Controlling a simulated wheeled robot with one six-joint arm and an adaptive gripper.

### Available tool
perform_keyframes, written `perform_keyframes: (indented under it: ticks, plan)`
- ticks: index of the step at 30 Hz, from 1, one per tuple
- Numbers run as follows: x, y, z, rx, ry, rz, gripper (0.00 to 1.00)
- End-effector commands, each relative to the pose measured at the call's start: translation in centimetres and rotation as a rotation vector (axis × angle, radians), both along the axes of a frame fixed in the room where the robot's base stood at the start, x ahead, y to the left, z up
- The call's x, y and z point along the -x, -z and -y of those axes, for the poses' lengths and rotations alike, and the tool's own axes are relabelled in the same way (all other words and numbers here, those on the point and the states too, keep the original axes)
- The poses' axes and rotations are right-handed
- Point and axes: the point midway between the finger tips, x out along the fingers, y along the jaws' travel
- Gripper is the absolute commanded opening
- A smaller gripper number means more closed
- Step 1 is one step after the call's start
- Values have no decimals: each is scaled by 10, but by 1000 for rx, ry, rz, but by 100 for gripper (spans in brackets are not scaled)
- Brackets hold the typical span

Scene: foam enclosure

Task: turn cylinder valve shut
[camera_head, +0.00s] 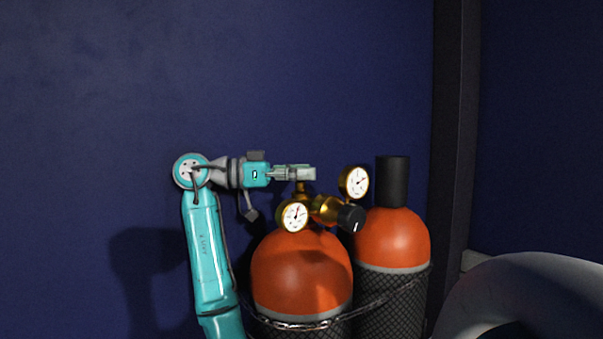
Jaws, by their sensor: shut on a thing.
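An orange gas cylinder (301,272) stands upright with a brass valve and regulator (322,208) on its top. Two round white gauges sit on it, one at the lower left (295,215) and one at the upper right (354,182). A black knob (350,218) points to the right. My gripper (306,173) reaches in level from the left, at the very top of the brass valve stem. It is shut on the valve's top part, which its fingers hide. The valve handle itself cannot be made out.
A second orange cylinder (392,240) with a black cap (392,181) stands close at the right. A chain (315,324) runs around both cylinders. A dark post (455,130) rises behind at the right. A pale rounded object (530,290) fills the lower right corner. Space above the cylinders is clear.

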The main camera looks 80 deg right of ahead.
Motion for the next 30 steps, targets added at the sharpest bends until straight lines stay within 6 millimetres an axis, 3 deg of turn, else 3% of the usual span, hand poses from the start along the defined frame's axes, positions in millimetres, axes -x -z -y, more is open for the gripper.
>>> perform_keyframes:
  ticks: [11, 12, 15, 25, 30]
  plan:
    - [0, 0, 0, -1, 2, -1, 19]
    - [0, 0, 0, -1, 2, -1, 62]
    - [0, 0, 0, -1, 2, -1, 81]
    - [0, -1, 0, 0, 3, 0, 81]
    - [0, -18, 0, 1, 3, 2, 81]
